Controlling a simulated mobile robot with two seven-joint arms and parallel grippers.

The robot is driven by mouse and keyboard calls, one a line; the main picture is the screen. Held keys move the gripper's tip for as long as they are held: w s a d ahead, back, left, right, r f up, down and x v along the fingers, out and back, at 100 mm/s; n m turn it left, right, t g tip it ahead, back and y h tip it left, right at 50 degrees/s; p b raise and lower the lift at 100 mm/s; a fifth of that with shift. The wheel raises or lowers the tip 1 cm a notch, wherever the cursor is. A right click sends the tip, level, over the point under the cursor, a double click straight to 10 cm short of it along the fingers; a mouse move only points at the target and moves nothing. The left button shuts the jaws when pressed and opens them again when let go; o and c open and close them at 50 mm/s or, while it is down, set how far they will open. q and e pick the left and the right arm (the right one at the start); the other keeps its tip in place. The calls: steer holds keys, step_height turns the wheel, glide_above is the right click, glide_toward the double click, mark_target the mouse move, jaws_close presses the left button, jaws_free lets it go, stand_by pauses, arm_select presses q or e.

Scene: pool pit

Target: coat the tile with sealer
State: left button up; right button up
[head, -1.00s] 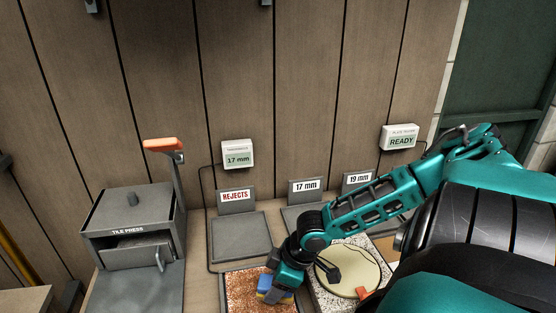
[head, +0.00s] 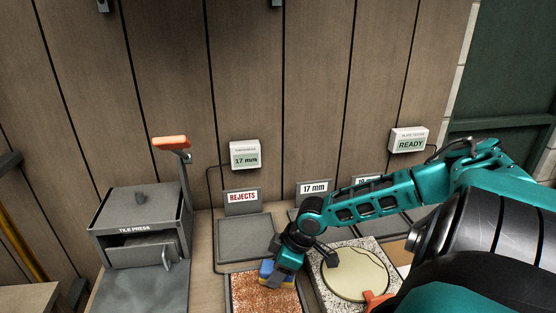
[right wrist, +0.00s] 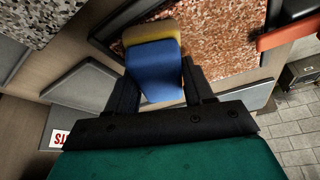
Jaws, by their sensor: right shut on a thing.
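The tile (head: 262,294) is a reddish-brown speckled slab on the bench, and it also shows in the right wrist view (right wrist: 222,36). My right gripper (head: 278,272) is over the tile's far right part. It is shut on a blue and yellow sponge (right wrist: 155,68), with the blue body between the fingers and the yellow face toward the tile. I cannot tell whether the sponge touches the tile. A speckled slab (head: 320,284) with a round pale cream patch (head: 357,275) lies right of the tile. My left gripper is not in view.
The tile press (head: 140,225) with an orange-handled lever (head: 171,142) stands at left. A grey rejects tray (head: 245,240) lies behind the tile. A display reading 17 mm (head: 245,155) and one reading READY (head: 409,140) stand at the back. My right arm partly covers the 19 mm sign.

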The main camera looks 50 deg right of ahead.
step_height(320, 180, up, 3)
steer(key=shift+f+p, duration=0.2)
steer(key=shift+p, duration=1.05)
steer(key=shift+r, duration=1.7)
steer(key=shift+r, duration=0.1)
steer(key=shift+r, duration=1.45)
steer(key=shift+a, duration=0.1)
